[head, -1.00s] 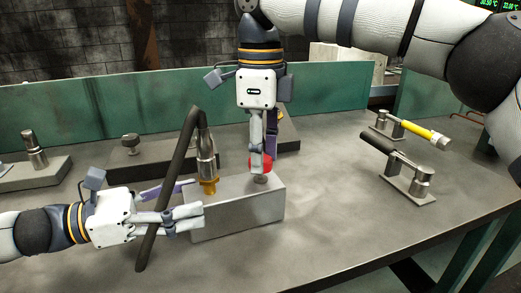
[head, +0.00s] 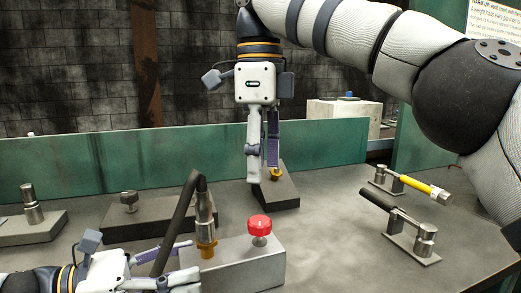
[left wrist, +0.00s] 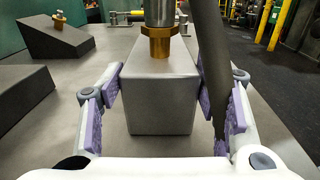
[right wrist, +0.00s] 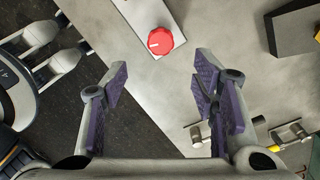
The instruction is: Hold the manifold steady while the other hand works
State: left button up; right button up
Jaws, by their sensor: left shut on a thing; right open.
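The manifold (head: 235,272) is a grey metal block on the bench, with a brass fitting (head: 206,248) and a red knob (head: 260,226) on top. My left gripper (head: 187,264) is shut on the manifold's near left end; the left wrist view shows the block (left wrist: 160,105) between its purple pads. A dark hose (left wrist: 212,65) hangs from the metal connector above the fitting, passing beside the right-hand pad. My right gripper (head: 263,175) points down, open and empty, above and apart from the knob. The right wrist view shows the knob (right wrist: 160,41) beyond the fingertips.
Two hinged lever clamps, one yellow-handled (head: 425,187) and one black-handled (head: 380,200), stand on the right. A dark wedge block (head: 283,193) with a brass fitting lies behind the manifold. Bare bench lies right of the manifold.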

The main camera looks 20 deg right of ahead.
notch_tip(320, 180, up, 2)
jog(key=shift+r, duration=0.2)
pick_arm(q)
jog(key=o, duration=1.8)
